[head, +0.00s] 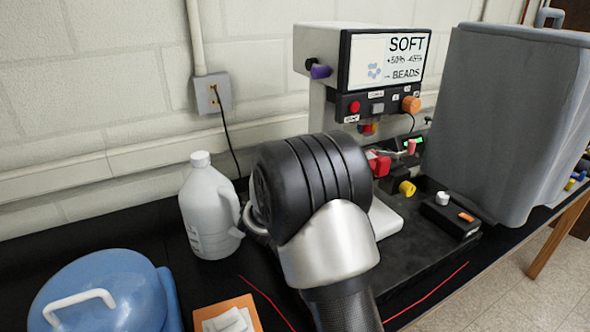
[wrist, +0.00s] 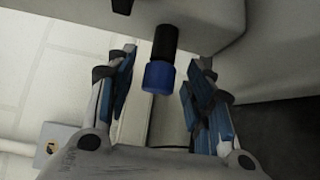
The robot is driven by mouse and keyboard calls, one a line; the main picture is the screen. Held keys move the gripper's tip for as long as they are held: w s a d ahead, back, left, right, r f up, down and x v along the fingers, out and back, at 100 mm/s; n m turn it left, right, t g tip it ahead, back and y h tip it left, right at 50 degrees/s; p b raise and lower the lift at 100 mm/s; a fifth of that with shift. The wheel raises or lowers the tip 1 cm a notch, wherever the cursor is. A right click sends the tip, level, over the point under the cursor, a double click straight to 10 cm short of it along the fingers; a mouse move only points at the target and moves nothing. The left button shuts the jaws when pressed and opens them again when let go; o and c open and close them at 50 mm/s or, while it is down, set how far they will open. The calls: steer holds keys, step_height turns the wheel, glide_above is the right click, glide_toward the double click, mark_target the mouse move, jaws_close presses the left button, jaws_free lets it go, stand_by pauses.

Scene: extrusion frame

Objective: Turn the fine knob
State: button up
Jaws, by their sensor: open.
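A blue knob (wrist: 159,77) on a black stem sticks out from the grey machine body in the wrist view. It looks like the blue-purple knob (head: 320,71) on the left side of the machine head. An orange knob (head: 411,104) is on the front panel. The labels are too small to tell which is the fine knob. My gripper (wrist: 167,62) is open, with one finger on each side of the blue knob and gaps on both sides. In the head view my gripper is hidden behind my arm.
The machine's screen (head: 386,60) reads SOFT and BEADS. A white jug (head: 209,210) stands left of my arm and a blue container (head: 105,285) lies at front left. A large grey bin (head: 510,120) stands at right. A wall outlet (head: 213,95) has a black cord.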

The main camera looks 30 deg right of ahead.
steer(key=v, duration=1.2)
stand_by(2.5)
